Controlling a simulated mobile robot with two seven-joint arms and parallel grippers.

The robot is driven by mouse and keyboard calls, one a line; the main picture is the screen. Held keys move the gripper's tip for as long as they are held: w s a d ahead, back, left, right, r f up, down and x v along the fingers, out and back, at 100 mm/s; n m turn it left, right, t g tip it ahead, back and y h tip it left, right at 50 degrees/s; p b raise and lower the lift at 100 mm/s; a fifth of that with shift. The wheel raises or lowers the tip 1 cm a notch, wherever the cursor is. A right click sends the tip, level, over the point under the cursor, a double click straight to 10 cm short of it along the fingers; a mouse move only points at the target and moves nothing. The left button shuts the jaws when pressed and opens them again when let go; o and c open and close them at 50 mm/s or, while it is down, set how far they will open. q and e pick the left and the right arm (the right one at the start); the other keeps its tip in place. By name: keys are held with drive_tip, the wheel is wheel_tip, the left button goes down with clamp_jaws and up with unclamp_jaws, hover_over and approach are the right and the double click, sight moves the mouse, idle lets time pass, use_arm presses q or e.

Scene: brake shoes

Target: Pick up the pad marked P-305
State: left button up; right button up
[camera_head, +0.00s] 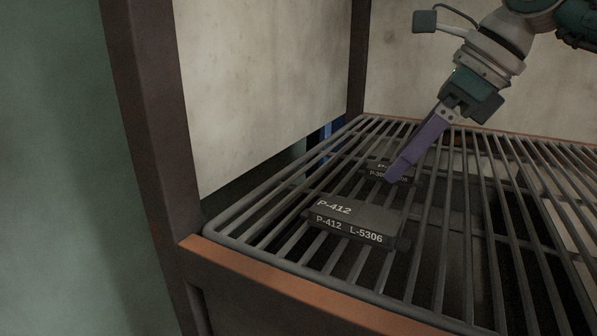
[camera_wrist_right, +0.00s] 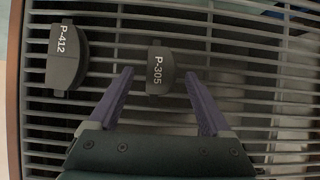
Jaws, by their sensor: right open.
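The pad marked P-305 (camera_wrist_right: 159,70) is a small dark block lying on the wire rack. In the right wrist view it sits just beyond and between the fingertips of my right gripper (camera_wrist_right: 157,74). In the head view the P-305 pad (camera_head: 377,172) is partly hidden behind the purple fingers of my right gripper (camera_head: 396,174). The right gripper is open and empty. A second dark pad, marked P-412 and L-5306 (camera_head: 350,222), lies nearer on the rack; it also shows at left in the right wrist view (camera_wrist_right: 66,58). My left gripper is not in view.
The wire rack (camera_head: 270,240) has open gaps between its bars and an orange-brown front edge (camera_head: 290,282). A dark upright post (camera_head: 150,120) stands at the left. Pale wall panels stand behind. The rack to the right of the pads is clear.

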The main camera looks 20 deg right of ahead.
drive_tip(key=shift+w+a+f, duration=0.2)
drive_tip(key=shift+f, duration=0.2)
drive_tip(key=shift+c, duration=0.2)
clamp_jaws()
